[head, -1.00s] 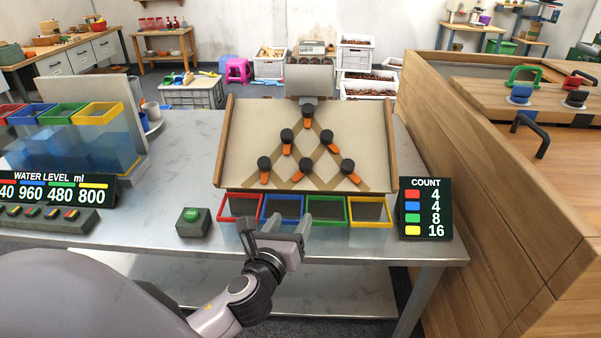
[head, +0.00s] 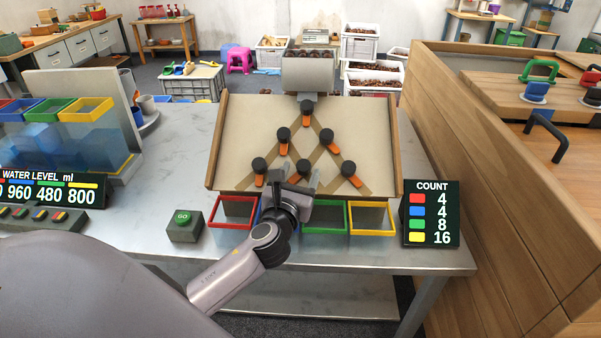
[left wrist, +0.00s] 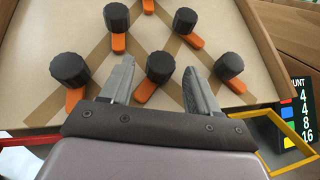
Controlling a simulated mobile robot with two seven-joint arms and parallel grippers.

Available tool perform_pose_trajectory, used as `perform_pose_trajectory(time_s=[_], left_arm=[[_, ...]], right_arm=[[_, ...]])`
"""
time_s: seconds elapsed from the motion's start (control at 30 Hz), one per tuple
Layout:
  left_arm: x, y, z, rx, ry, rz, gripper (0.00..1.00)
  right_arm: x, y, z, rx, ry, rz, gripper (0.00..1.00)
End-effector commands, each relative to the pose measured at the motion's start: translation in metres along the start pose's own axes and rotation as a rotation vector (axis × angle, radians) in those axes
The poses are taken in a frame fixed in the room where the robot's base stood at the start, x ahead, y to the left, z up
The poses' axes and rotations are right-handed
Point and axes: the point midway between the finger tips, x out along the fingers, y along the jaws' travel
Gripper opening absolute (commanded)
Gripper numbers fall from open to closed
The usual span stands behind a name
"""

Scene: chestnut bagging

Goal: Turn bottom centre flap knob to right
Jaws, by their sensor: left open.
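The bottom centre knob (head: 303,168) is black, on the sloped board. Its orange flap (left wrist: 146,92) points down and left in the left wrist view. My left gripper (head: 292,182) is open and empty at the board's lower edge, just below this knob. In the left wrist view the knob (left wrist: 160,62) appears between the two fingertips (left wrist: 158,72). I cannot tell whether the fingers are level with it or still above it, and no contact shows. My right gripper is not in view.
The bottom left knob (head: 259,165) and bottom right knob (head: 348,168) stand either side. Red (head: 218,226), green (head: 325,231) and yellow (head: 371,232) rimmed bins line the front; my arm covers most of the blue one. A count sign (head: 431,214) stands right.

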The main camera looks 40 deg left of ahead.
Motion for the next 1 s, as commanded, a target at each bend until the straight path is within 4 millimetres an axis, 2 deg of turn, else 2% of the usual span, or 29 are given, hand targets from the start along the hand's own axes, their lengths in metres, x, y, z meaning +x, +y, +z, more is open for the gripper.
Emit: perform_pose_trajectory(time_s=[0.13, 0.4, 0.57, 0.6, 1.0], left_arm=[[0.0080, -0.0002, 0.0001, -0.002, 0.000, -0.001, 0.61], [0.0089, -0.0003, 0.0000, -0.002, 0.000, -0.001, 0.61], [0.0088, -0.0003, 0.0000, -0.002, 0.000, -0.001, 0.09], [0.0087, -0.0003, 0.0000, -0.002, 0.000, -0.001, 0.05], [0.0088, -0.0029, -0.0009, -0.039, -0.001, 0.059, 0.05]], right_arm=[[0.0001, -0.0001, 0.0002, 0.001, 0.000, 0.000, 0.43], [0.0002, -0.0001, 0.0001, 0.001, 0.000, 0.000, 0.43], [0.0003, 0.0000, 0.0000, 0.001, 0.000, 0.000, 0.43], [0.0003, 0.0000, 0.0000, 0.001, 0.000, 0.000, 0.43], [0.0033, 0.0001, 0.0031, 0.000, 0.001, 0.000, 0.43]])
